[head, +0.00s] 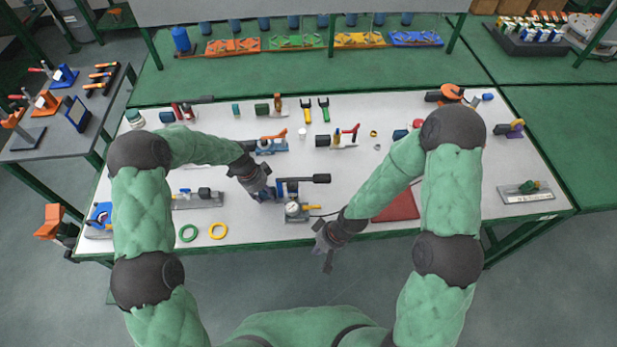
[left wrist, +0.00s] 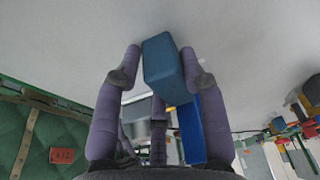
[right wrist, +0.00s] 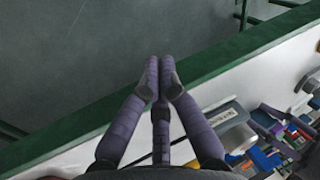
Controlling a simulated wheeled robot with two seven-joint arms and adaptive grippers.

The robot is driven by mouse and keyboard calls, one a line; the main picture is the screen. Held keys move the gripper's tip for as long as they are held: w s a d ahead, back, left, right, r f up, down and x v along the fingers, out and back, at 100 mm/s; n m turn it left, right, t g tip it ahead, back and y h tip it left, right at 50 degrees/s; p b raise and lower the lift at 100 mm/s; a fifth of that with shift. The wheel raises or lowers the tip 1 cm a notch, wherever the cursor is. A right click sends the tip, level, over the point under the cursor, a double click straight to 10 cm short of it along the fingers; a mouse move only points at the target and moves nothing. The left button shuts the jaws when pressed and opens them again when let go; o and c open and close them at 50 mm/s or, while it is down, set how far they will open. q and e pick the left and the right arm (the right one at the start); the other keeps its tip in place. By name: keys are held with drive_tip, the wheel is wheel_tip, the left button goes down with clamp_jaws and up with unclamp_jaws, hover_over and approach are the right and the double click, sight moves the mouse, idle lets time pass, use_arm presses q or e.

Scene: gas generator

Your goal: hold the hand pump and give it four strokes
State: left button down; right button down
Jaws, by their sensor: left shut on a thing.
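My left gripper (head: 267,194) is at the pump's left end. In the left wrist view, its two fingers are closed on a blue block (left wrist: 161,66), which looks like the pump's body; a longer blue bar (left wrist: 191,132) shows behind it. My right gripper (head: 325,250) is apart from the pump, over the table's front edge. In the right wrist view, its fingertips (right wrist: 158,78) meet with nothing between them.
A device with a round gauge (head: 293,209) stands just in front of the pump. A red mat (head: 397,206) lies to the right, partly under my right arm. Green and yellow rings (head: 218,230) lie front left. Several tools stand along the back.

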sight(323, 177)
drive_tip(key=w+r+n, duration=0.1)
drive_tip(key=w+r, duration=0.2)
drive_tip(key=w, duration=0.1)
drive_tip(key=w+r+n+h, duration=0.1)
drive_tip(key=w+r, duration=0.2)
drive_tip(key=w, duration=0.1)
drive_tip(key=w+r+n+h, duration=0.1)
drive_tip(key=w+r+n, duration=0.1)
drive_tip(key=w+r, duration=0.1)
drive_tip(key=shift+w+d+r, duration=0.1)
drive_tip(key=shift+w+r, duration=0.1)
drive_tip(key=shift+w, duration=0.2)
drive_tip(key=w+d+r, duration=0.1)
drive_tip(key=w+r, duration=0.1)
drive_tip(key=r, duration=0.1)
drive_tip(key=w+d+r+m+h, duration=0.1)
drive_tip(key=w+r, duration=0.2)
drive_tip(key=r, duration=0.1)
drive_tip(key=w+d+r+h, duration=0.1)
drive_tip(key=w+r, duration=0.2)
drive_tip(key=r, duration=0.1)
drive_tip(key=shift+d+r, duration=0.1)
drive_tip(key=shift+d, duration=0.05)
drive_tip(key=shift+f, duration=3.3)
drive_tip(key=shift+f, duration=0.15)
